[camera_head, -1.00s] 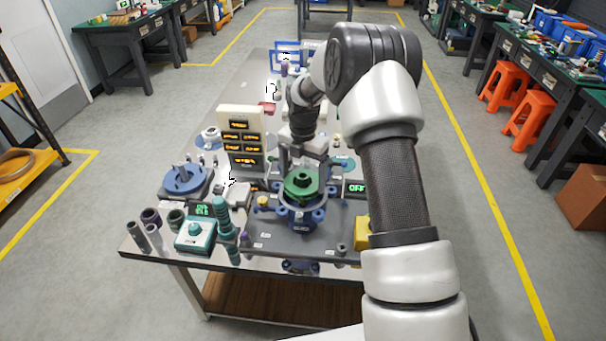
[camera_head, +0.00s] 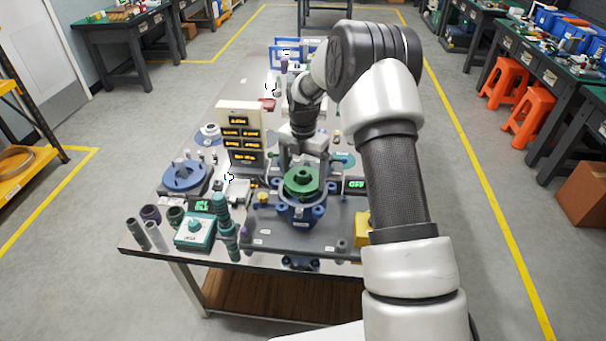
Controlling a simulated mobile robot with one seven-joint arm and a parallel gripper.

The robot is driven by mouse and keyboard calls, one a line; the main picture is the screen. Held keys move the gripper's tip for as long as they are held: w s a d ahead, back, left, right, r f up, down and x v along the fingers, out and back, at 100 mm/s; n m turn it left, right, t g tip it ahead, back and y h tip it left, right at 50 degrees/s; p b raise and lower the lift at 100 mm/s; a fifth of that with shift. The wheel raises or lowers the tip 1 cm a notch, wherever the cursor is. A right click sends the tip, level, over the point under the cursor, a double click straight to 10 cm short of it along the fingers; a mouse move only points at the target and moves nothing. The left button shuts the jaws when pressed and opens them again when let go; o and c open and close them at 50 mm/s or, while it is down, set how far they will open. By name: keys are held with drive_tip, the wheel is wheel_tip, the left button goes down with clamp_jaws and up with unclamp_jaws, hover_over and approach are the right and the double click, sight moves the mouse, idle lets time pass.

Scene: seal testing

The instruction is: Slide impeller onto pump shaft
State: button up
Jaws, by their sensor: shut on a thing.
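The green impeller (camera_head: 303,183) is a round disc with a raised hub, level above the blue pump body (camera_head: 300,211) on a dark base plate. My gripper (camera_head: 303,168) reaches down from behind and is shut on the impeller near its back side. The pump shaft is hidden under the impeller, so I cannot tell whether the impeller is around it or only above it.
A cream panel with lit displays (camera_head: 240,128) stands left of my arm. A blue round fixture (camera_head: 184,176), a teal control box (camera_head: 195,232) and a stepped teal cylinder (camera_head: 226,236) are at the left. A yellow block (camera_head: 363,224) is at the right.

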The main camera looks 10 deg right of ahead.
drive_tip(key=shift+f, duration=0.15)
drive_tip(key=shift+f+b, duration=0.5)
drive_tip(key=shift+f, duration=0.1)
drive_tip(key=o, duration=1.3)
drive_tip(key=shift+r+p, duration=1.55)
drive_tip(key=shift+r, duration=0.95)
